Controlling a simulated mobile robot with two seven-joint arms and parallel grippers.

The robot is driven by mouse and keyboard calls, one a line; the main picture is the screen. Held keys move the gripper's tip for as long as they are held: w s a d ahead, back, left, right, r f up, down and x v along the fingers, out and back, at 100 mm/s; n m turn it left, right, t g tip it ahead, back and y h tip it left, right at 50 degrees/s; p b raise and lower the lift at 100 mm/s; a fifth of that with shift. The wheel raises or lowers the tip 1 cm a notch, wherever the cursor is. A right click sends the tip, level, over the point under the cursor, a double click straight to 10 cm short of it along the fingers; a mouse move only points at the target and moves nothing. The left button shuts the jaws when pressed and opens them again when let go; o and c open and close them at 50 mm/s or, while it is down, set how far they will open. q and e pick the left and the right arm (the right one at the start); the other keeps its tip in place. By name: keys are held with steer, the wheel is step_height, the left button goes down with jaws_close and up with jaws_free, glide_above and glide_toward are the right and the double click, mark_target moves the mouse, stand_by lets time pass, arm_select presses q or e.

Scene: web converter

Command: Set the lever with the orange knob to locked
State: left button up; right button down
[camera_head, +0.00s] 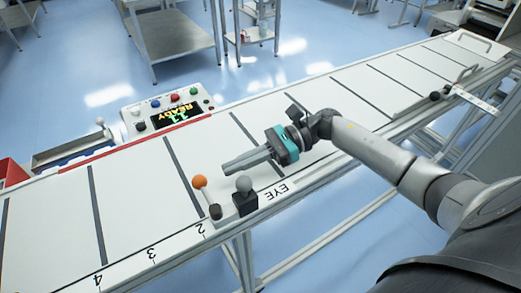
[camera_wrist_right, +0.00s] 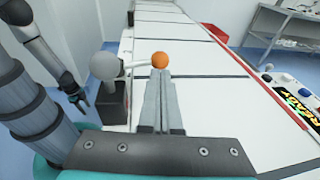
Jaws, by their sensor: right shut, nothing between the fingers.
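The lever's orange knob (camera_head: 199,182) tops a pale rod rising from a dark pivot (camera_head: 214,211) at the table's near edge, leaning up-left in the head view. My right gripper (camera_head: 226,168) is shut and empty, its long fingers pointing left, just right of the knob with a gap in the picture. In the right wrist view the orange knob (camera_wrist_right: 159,60) shows just beyond the fingertips (camera_wrist_right: 160,73); whether they touch is unclear. Its rod runs left there. Another gripper, seemingly my left (camera_wrist_right: 80,100), shows small at the left; its jaws are unclear. No locked mark is readable.
A control panel (camera_head: 168,112) reads "READY" beyond a red rail (camera_head: 135,144). The white table surface left of the lever is clear.

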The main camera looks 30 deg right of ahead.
mark_target(205, 191)
steer(key=shift+x, duration=1.2)
steer(key=shift+a, duration=0.35)
steer(key=shift+a+f, duration=0.1)
steer(key=shift+a, duration=0.1)
arm_select(q)
steer(key=shift+s+d+r, duration=0.15)
steer(key=shift+s+d, duration=0.35)
steer(key=shift+d, duration=0.35)
steer(key=shift+w+a, duration=0.15)
